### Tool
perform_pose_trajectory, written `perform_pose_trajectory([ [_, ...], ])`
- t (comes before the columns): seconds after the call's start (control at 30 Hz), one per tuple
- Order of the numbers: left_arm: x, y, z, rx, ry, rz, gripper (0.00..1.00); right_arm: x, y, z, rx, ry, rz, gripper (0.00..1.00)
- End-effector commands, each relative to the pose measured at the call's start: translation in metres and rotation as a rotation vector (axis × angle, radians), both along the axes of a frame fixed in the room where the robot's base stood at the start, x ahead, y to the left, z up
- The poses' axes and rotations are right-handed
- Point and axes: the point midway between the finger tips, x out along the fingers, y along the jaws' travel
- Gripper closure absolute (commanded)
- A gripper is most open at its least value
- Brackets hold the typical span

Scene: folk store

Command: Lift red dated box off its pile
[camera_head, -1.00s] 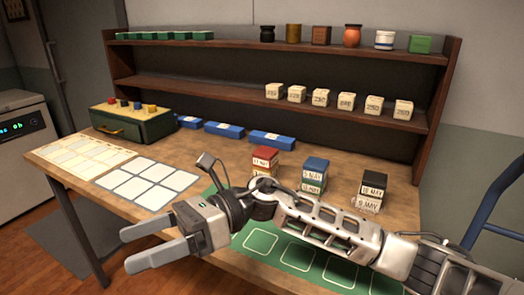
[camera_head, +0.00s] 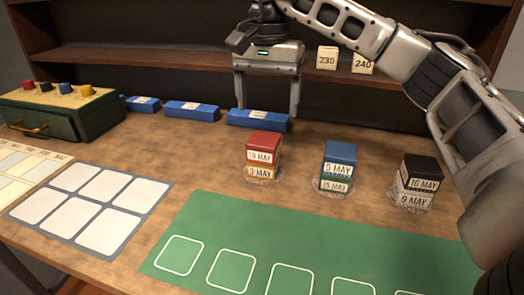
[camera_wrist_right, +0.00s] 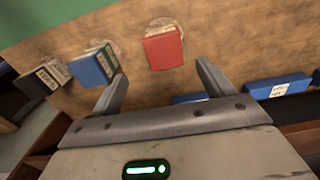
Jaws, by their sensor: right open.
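The red dated box (camera_head: 264,147) has a white label that seems to read 19 MAY. It sits on top of a yellow-orange dated box (camera_head: 260,172), left of the other two piles. My right gripper (camera_head: 268,108) is open and empty, with its fingers pointing down. It is above and behind the red box, apart from it. In the right wrist view, the red box (camera_wrist_right: 163,50) shows from above, just ahead of the gap between the fingertips (camera_wrist_right: 160,72). The lower box is mostly hidden there. My left gripper is not in view.
A blue-topped pile (camera_head: 339,163) and a black-topped pile (camera_head: 420,180) stand to the right. Blue boxes (camera_head: 258,120) lie at the back, below the shelf (camera_head: 150,62). A green mat (camera_head: 300,235) with white outlines and a white-celled tray (camera_head: 75,240) lie in front.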

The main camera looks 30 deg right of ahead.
Motion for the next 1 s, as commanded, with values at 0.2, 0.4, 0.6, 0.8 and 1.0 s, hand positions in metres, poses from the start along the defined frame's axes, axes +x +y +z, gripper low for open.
perform_pose_trajectory([
  [0.2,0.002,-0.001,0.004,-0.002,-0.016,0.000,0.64,0.000,0.000,-0.039,0.000,0.000,-0.001,0.20],
  [0.4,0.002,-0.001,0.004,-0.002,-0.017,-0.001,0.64,0.001,0.000,-0.052,0.001,0.000,-0.001,0.20],
  [0.6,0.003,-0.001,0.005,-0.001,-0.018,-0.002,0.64,0.005,0.001,-0.080,0.001,0.002,-0.001,0.20],
  [0.8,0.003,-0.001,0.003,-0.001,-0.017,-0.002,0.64,0.005,0.001,-0.100,0.002,-0.001,0.000,0.20],
  [1.0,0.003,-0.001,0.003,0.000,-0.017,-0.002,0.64,0.005,0.002,-0.101,0.002,-0.001,0.000,0.20],
])
